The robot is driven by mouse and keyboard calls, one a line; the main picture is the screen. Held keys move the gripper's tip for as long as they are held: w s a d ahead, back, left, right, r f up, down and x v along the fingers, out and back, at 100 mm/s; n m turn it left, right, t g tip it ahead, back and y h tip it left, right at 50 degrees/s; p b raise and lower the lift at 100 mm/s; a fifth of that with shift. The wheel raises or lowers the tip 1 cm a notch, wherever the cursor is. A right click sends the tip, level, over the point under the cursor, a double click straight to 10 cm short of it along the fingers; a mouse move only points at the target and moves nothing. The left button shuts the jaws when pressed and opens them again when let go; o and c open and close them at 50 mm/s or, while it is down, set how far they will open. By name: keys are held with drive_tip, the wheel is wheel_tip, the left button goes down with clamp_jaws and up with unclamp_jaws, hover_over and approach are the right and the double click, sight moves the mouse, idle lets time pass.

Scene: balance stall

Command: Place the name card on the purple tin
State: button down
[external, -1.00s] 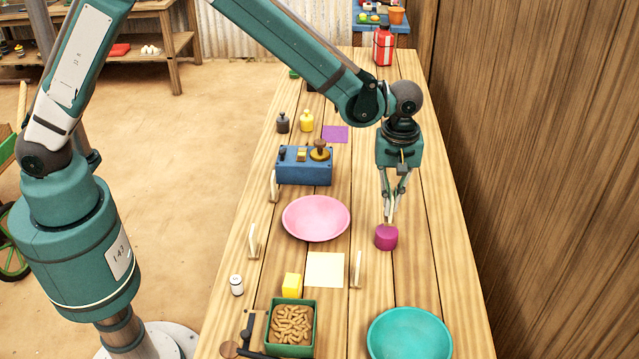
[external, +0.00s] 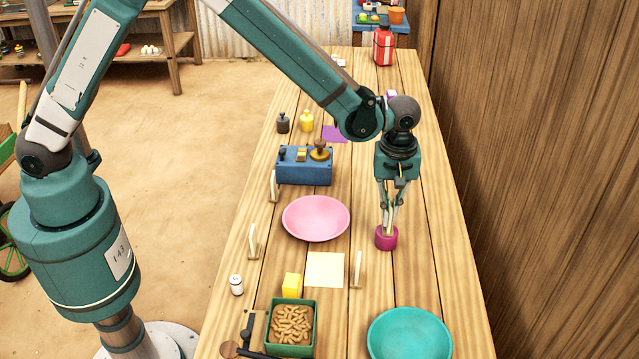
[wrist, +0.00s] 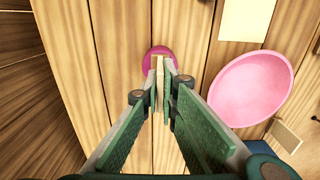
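The purple tin (external: 386,239) stands on the wooden table, to the right of the pink dish. It also shows in the wrist view (wrist: 147,64), partly hidden by the fingers and the card. My gripper (external: 388,224) points down directly above the tin. In the wrist view my gripper (wrist: 160,88) has its fingers close together on both sides of a thin beige name card (wrist: 159,80). The card is upright, with its lower end at the tin's top; whether it touches the tin cannot be told for certain.
The pink dish (external: 316,218) is left of the tin, and a teal dish (external: 410,335) is in front. A blue box (external: 304,166) is behind the pink dish. A wooden wall (external: 530,150) rises at the right.

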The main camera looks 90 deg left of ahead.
drive_tip(key=shift+f, duration=0.15)
drive_tip(key=c, duration=3.1)
unclamp_jaws()
drive_tip(key=o, duration=0.4)
drive_tip(key=shift+o, duration=0.2)
wheel_tip(320, 180, up, 12)
drive_tip(key=shift+r, duration=0.15)
drive_tip(key=shift+r, duration=0.1)
